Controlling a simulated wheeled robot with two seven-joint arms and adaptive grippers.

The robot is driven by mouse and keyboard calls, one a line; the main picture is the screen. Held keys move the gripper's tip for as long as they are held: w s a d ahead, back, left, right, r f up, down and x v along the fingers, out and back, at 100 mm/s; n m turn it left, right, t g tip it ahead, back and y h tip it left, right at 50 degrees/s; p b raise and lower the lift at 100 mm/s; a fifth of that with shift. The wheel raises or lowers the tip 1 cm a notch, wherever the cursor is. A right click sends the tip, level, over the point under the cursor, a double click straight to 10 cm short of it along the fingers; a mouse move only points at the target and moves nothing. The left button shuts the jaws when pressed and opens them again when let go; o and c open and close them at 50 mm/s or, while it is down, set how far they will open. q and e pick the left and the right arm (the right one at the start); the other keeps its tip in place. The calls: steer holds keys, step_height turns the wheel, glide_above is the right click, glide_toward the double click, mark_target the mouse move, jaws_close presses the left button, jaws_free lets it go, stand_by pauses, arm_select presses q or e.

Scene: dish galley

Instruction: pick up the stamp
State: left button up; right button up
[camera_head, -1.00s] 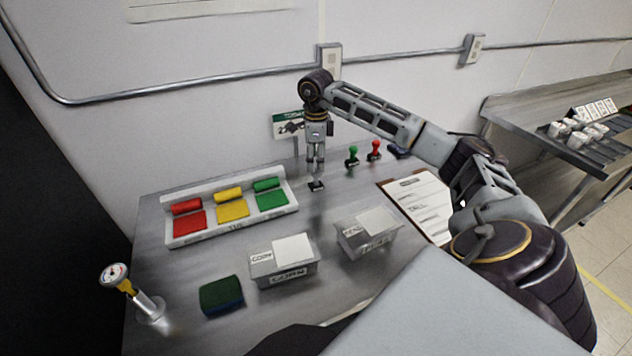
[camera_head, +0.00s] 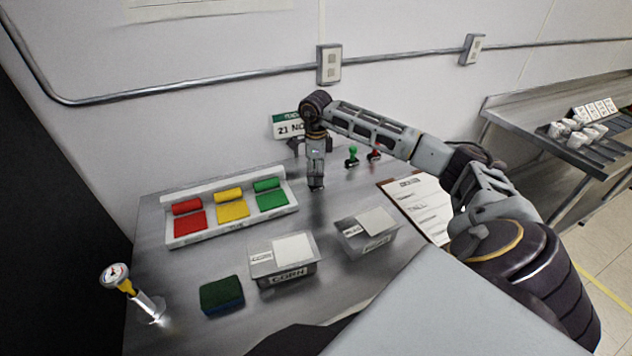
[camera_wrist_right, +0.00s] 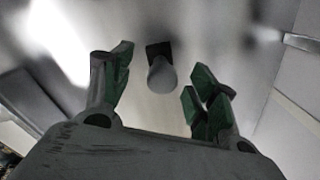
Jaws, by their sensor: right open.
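The stamp (camera_wrist_right: 161,76) has a grey rounded handle and a dark square base, and it stands on the steel table. In the right wrist view it sits between the green-padded fingers of my right gripper (camera_wrist_right: 158,92), slightly beyond the tips, with a gap on each side. My right gripper (camera_head: 316,184) is open and points down at the table in the head view. There it hides most of the stamp. My left gripper is not in view.
A green stamp (camera_head: 352,157) and a red one (camera_head: 374,155) stand right of the gripper. A tray (camera_head: 234,229) of red, yellow and green pads lies left. Two labelled containers (camera_head: 284,276) (camera_head: 366,245), a sponge (camera_head: 222,294) and a clipboard (camera_head: 420,207) are nearer. A date sign (camera_head: 289,127) stands behind.

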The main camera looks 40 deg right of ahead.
mark_target(315, 184)
step_height(315, 184, down, 4)
steer(key=shift+w+r, duration=0.1)
steer(key=shift+r, duration=0.05)
steer(key=shift+f, duration=0.35)
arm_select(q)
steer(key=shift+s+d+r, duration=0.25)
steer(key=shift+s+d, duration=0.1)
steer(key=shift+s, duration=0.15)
arm_select(e)
steer(key=c, duration=0.9)
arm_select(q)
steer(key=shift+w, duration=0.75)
arm_select(e)
steer(key=shift+r, duration=0.1)
